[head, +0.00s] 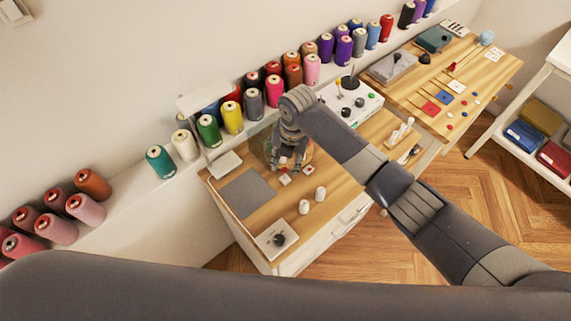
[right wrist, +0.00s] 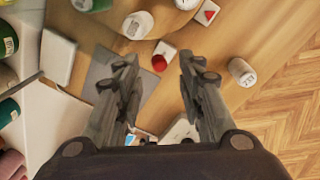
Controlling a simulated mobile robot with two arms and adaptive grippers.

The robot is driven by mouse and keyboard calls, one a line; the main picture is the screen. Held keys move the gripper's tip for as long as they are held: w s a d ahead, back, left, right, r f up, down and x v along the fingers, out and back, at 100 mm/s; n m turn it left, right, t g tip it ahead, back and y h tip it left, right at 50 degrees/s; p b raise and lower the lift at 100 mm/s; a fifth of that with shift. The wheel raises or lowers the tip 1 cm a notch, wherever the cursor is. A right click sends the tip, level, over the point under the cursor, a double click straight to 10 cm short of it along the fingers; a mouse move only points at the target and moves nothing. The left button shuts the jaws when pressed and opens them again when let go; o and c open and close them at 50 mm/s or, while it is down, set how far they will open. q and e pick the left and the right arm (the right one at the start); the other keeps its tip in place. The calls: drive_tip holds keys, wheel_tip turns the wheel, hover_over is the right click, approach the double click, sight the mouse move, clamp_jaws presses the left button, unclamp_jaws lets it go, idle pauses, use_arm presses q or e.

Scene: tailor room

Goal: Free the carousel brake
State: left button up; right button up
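My right gripper (head: 288,166) is over the wooden sewing table, pointing down. In the right wrist view its two fingers (right wrist: 158,78) are apart with nothing held between them. A small white block with a round red button (right wrist: 159,60) lies ahead of the fingertips, apart from them; which part is the carousel brake I cannot tell. A second white block with a red triangle (right wrist: 208,13) is farther off. A round object, possibly the carousel, is mostly hidden behind the right gripper in the head view. My left gripper is out of view.
Two white cylinders (head: 304,207) stand near the table's front edge. A grey mat (head: 243,193) lies at the left, with a black-knobbed box (head: 277,239) at the front corner. Thread spools (head: 233,117) line the back shelf. A white panel with knobs (head: 352,102) is behind the arm.

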sight(284, 169)
drive_tip(key=shift+a+f, duration=0.25)
drive_tip(key=shift+f, duration=1.65)
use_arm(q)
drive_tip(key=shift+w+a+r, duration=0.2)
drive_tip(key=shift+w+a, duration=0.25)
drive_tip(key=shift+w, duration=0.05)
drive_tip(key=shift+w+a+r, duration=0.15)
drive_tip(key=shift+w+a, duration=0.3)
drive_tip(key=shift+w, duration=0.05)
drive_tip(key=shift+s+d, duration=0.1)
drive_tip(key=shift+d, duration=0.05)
use_arm(e)
clamp_jaws()
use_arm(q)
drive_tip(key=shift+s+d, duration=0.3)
